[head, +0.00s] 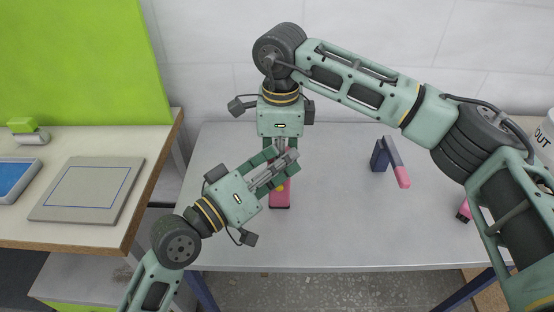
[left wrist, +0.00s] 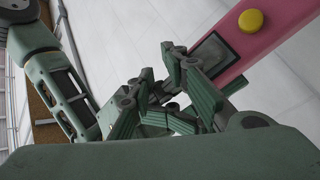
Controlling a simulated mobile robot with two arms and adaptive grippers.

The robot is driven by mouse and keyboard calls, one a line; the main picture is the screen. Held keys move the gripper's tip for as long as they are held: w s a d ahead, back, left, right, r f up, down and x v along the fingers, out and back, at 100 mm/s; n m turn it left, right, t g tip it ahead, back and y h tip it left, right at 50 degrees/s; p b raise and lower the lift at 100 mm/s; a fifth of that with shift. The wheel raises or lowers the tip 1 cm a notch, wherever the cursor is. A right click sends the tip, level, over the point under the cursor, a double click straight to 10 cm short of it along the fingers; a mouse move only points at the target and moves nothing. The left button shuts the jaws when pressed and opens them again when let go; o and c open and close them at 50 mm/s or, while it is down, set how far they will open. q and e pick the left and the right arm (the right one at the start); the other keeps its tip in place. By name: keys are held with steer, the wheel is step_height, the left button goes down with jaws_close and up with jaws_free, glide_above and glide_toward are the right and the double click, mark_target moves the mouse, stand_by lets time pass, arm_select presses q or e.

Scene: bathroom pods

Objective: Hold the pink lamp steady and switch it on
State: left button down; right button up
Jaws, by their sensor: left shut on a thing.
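The pink lamp (head: 281,200) stands on the grey table, with its upper part hidden behind my grippers. Its yellow button (head: 280,187) shows just below the fingers. In the left wrist view the pink body (left wrist: 284,32) slants in at upper right, with the yellow button (left wrist: 250,21) and a dark panel facing me. My left gripper (head: 285,165) reaches in from lower left and is shut on the lamp, above the button. My right gripper (head: 284,148) points down from above at the same spot. Its fingertips are mostly covered by the left gripper, so its jaws are unclear.
A dark blue block with a pink-tipped bar (head: 391,160) stands right of the lamp. A small pink item (head: 464,211) lies farther right, near my right arm. A white container marked OUT (head: 547,138) is at the right edge. A wooden-edged counter (head: 60,236) stands left.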

mark_target(279, 187)
arm_select(q)
steer(key=s+f, duration=0.4)
steer(key=f, duration=0.4)
steer(key=shift+s+a, duration=0.25)
steer(key=shift+a, duration=0.2)
stand_by(0.4)
steer(key=s, duration=0.6)
stand_by(0.5)
stand_by(1.4)
steer(key=s+f, duration=0.2)
steer(key=f, duration=0.1)
steer(key=shift+s+d+f, duration=0.25)
steer(key=shift+s+d, duration=0.15)
steer(key=shift+w, duration=0.1)
steer(key=shift+w, duration=4.3)
steer(key=shift+w, duration=0.1)
